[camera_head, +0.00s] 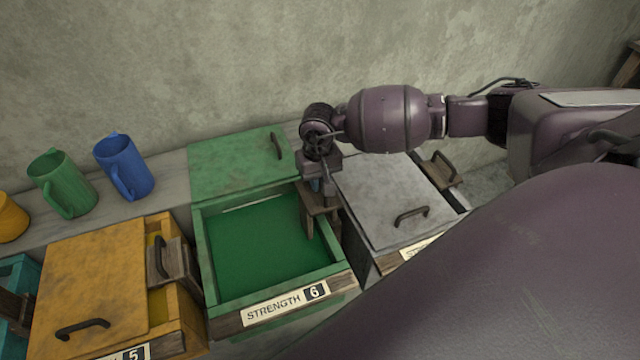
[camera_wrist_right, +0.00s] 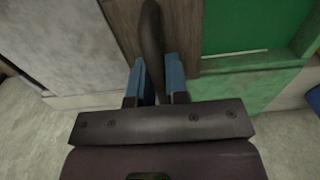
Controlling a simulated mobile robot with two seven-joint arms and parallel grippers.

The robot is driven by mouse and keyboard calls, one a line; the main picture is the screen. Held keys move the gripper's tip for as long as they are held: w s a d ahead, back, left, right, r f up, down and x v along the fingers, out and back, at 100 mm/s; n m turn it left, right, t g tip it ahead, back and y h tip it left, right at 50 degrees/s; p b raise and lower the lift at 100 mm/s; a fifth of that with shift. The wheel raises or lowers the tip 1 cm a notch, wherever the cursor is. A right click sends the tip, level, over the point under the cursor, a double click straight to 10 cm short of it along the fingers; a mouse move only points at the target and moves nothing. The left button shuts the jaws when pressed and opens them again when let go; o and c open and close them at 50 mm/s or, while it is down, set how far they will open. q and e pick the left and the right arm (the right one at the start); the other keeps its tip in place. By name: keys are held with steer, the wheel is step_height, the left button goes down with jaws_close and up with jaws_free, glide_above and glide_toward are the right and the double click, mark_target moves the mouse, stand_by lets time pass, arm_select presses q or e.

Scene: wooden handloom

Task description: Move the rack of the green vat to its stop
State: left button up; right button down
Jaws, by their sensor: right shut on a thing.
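The green vat (camera_head: 203,262) has its lid (camera_head: 235,165) slid to the back, and green liquid (camera_head: 262,240) shows inside. Its rack (camera_head: 320,199) is a brown wooden piece at the vat's right side, partly hidden under my gripper. My right gripper (camera_head: 322,186) points down at the rack from above. In the right wrist view, the blue fingers (camera_wrist_right: 157,82) are shut on the dark curved handle (camera_wrist_right: 152,35) of the rack, with the wooden board (camera_wrist_right: 186,35) behind it. My left gripper is not in view.
The yellow vat (camera_head: 168,232) stands left of the green one, with its own rack (camera_head: 172,258). The grey vat (camera_head: 385,195) is close on the right, lid on. Green (camera_head: 62,184) and blue (camera_head: 124,166) jugs stand on the ledge near the wall.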

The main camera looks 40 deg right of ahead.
steer(key=shift+r+p, duration=0.85)
steer(key=shift+r, duration=1.4)
steer(key=shift+r+p, duration=0.7)
steer(key=shift+r, duration=0.95)
steer(key=shift+r+p, duration=0.5)
steer(key=shift+r, duration=0.7)
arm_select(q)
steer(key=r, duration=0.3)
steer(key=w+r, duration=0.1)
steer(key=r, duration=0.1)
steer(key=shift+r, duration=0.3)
arm_select(e)
steer(key=shift+w+r, duration=0.1)
steer(key=shift+r, duration=0.05)
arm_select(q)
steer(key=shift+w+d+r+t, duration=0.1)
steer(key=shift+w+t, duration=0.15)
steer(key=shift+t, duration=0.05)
arm_select(e)
jaws_free()
